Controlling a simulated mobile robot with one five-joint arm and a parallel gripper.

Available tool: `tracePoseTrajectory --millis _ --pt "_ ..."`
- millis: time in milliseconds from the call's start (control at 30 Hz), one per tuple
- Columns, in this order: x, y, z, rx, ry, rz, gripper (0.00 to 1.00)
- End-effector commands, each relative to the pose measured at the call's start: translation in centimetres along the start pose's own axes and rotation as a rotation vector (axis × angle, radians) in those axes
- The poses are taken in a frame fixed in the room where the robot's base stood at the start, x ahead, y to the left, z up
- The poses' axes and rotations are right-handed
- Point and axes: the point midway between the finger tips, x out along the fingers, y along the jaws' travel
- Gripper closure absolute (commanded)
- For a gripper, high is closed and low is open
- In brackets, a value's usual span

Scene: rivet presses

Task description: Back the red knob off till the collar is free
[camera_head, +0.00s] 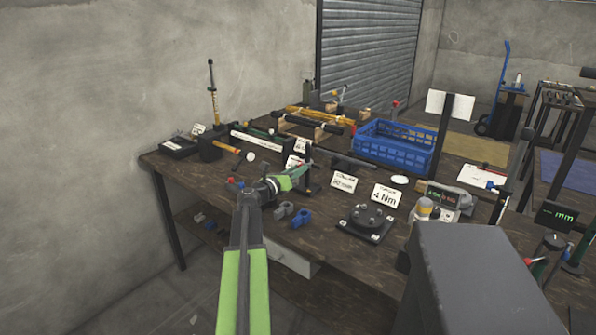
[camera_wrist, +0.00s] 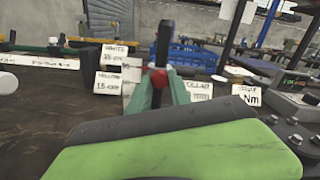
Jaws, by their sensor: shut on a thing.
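The red knob (camera_wrist: 157,77) shows in the wrist view between the green fingers of my gripper (camera_wrist: 160,88), in front of a dark upright post (camera_wrist: 165,42). My gripper is shut on the knob. In the head view my gripper (camera_head: 298,172) reaches the same dark post (camera_head: 308,160) on the bench; the knob is hidden there behind the fingers. The collar on the post cannot be made out clearly, and whether it is loose cannot be told. My green and black arm link covers the lower part of the wrist view.
A blue clamp piece (camera_head: 301,218) and a grey one (camera_head: 284,210) lie on the bench nearer me. White cards (camera_head: 344,182) stand beside the post. A black round fixture (camera_head: 366,220) is to the right, a blue crate (camera_head: 394,148) behind.

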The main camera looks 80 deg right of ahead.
Motion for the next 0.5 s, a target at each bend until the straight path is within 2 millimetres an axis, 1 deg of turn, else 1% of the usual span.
tracePoseTrajectory --millis 167,500 --pt "-0.05 -0.2 -0.16 -0.127 0.005 -0.005 1.0" --pt "-0.06 -0.27 -0.21 -0.446 0.007 -0.005 1.0"
